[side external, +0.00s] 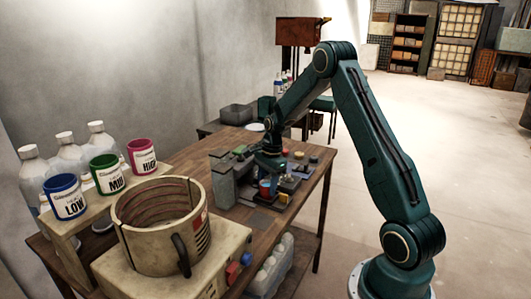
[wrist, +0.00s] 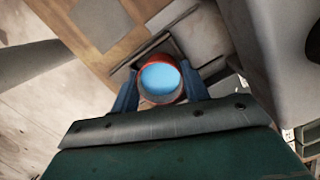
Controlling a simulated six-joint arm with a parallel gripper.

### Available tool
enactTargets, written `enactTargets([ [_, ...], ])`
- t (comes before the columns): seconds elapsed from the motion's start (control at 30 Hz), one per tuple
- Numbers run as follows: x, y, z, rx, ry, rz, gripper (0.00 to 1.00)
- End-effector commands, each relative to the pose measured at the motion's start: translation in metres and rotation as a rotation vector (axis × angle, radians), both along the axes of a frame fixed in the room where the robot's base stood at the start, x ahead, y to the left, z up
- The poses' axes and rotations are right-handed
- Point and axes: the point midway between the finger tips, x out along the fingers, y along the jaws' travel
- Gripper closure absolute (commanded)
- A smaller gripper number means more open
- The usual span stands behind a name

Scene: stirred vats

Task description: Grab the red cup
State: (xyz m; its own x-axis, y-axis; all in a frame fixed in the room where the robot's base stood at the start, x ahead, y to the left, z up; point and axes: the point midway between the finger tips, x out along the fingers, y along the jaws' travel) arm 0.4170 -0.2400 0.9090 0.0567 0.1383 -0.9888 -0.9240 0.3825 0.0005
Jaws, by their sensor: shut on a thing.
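The red cup (wrist: 160,98) sits between the two blue fingers of my gripper (wrist: 160,95) in the wrist view. Its rim is red and its inside shows light blue. In the side external view the red cup (side external: 265,188) is small, low at the end of my arm over the dark station on the wooden table. My gripper (side external: 268,180) is shut on the cup there. Whether the cup touches the surface below is too small to tell.
A large beige vat (side external: 160,228) stands in the front left on a box with knobs. Blue LOW (side external: 65,197), green MID (side external: 107,174) and magenta HIGH (side external: 142,157) cans stand on a shelf beside white bottles (side external: 67,152). A grey block (side external: 222,182) stands left of my gripper.

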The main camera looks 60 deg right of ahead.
Motion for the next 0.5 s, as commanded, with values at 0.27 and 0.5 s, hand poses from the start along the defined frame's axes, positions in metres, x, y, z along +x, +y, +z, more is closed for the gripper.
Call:
enactTargets([
  [0.27, 0.0, 0.0, 0.003, 0.0, -0.001, 0.0, 0.79],
  [0.5, 0.001, -0.001, 0.02, -0.002, -0.004, 0.0, 0.79],
])
